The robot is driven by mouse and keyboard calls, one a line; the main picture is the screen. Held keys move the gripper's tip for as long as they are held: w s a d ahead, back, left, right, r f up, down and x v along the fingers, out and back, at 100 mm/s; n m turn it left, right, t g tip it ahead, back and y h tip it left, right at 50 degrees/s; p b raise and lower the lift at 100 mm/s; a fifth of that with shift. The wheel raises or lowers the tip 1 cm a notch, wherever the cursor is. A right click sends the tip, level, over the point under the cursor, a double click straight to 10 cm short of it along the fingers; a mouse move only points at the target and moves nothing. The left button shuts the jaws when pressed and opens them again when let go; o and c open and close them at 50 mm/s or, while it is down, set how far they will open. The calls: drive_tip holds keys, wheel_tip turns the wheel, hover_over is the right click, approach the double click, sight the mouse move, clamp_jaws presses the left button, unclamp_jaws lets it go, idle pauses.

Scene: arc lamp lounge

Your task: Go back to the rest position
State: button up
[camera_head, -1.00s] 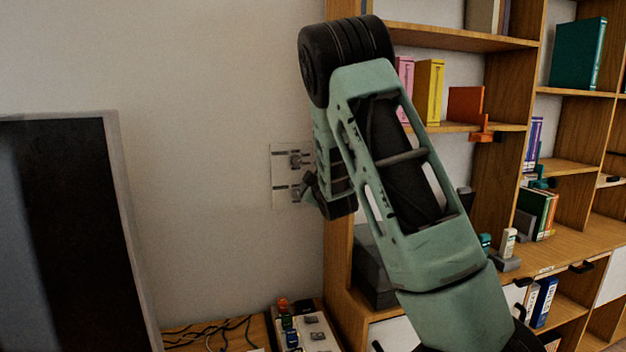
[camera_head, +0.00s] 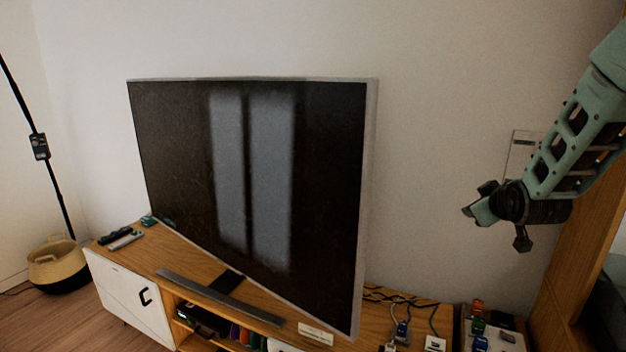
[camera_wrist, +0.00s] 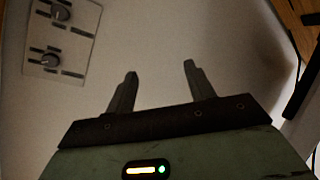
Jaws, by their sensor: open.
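My gripper (camera_wrist: 160,82) is open and empty in the wrist view, its two fingers apart with only the pale wall between them. In the head view my gripper (camera_head: 480,208) hangs at the right, in front of the wall and above the right end of the TV cabinet. A wall panel with two knobs (camera_wrist: 75,22) shows at the upper left of the wrist view, apart from the fingers. In the head view the panel (camera_head: 517,150) is mostly hidden behind my arm.
A large television (camera_head: 330,170) stands on a wooden cabinet (camera_head: 150,262) left of my arm. Cables (camera_head: 405,300) and a board with small coloured items (camera_head: 480,325) lie below my gripper. A wooden shelf (camera_head: 560,290) stands close on the right. A basket (camera_head: 57,262) sits at far left.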

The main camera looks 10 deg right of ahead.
drive_tip(key=s+a+f+g+y, duration=0.1)
drive_tip(key=s+a+g+y, duration=0.1)
drive_tip(key=s+a, duration=0.35)
drive_tip(key=s+a+f+n+g+y, duration=0.1)
drive_tip(key=s+a+g, duration=0.1)
drive_tip(key=a, duration=0.7)
drive_tip(key=s+a+f+g+y, duration=0.15)
drive_tip(key=s+a, duration=0.25)
drive_tip(key=a, duration=0.4)
drive_tip(key=s+a+n+g, duration=0.1)
drive_tip(key=s+a+g, duration=0.2)
drive_tip(key=s, duration=0.9)
drive_tip(key=s+a+f+n+g, duration=0.1)
drive_tip(key=s+a+g, duration=0.3)
drive_tip(key=s, duration=0.9)
drive_tip(key=shift+a+f+n, duration=0.25)
drive_tip(key=shift+a+n, duration=0.15)
drive_tip(key=shift+a, duration=0.35)
drive_tip(key=shift+s, duration=0.15)
